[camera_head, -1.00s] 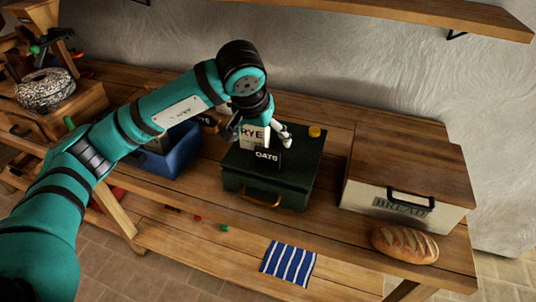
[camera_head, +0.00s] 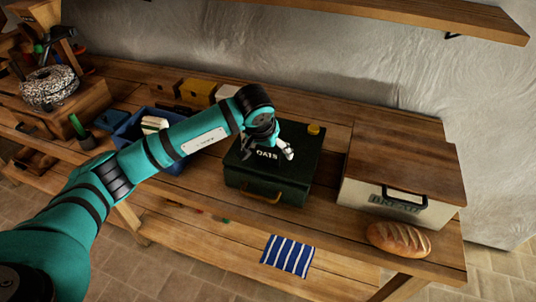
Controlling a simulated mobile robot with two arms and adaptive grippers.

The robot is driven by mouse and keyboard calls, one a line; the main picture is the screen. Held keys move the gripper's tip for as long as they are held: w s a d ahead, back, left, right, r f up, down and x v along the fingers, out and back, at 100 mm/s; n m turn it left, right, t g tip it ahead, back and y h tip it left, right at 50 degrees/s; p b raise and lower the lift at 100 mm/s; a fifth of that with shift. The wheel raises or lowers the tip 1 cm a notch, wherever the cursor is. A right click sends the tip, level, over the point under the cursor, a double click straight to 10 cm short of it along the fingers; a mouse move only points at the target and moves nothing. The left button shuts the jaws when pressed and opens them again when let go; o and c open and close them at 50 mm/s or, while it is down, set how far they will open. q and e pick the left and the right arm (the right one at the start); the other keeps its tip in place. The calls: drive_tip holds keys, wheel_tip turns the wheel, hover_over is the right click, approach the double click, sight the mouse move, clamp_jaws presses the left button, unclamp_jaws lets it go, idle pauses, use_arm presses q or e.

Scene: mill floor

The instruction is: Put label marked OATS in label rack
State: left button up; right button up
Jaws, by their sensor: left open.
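The label marked OATS (camera_head: 267,155) is dark with white lettering, on top of a dark green box (camera_head: 306,165) with a brass handle. My left gripper (camera_head: 268,152) is directly above that label with its fingers open and spread to either side of it. I cannot tell whether the fingers touch it. My wrist hides part of the box top behind the label. I cannot make out a label rack for certain. My right gripper is not in view.
A wooden-lidded BREAD box (camera_head: 408,155) stands to the right, with a loaf (camera_head: 399,239) in front. A blue bin (camera_head: 125,133) is left, partly behind my arm. Small yellow and white boxes (camera_head: 196,92) stand behind. A striped cloth (camera_head: 287,256) lies lower down.

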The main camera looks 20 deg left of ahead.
use_arm(q)
drive_tip(key=c, duration=1.4)
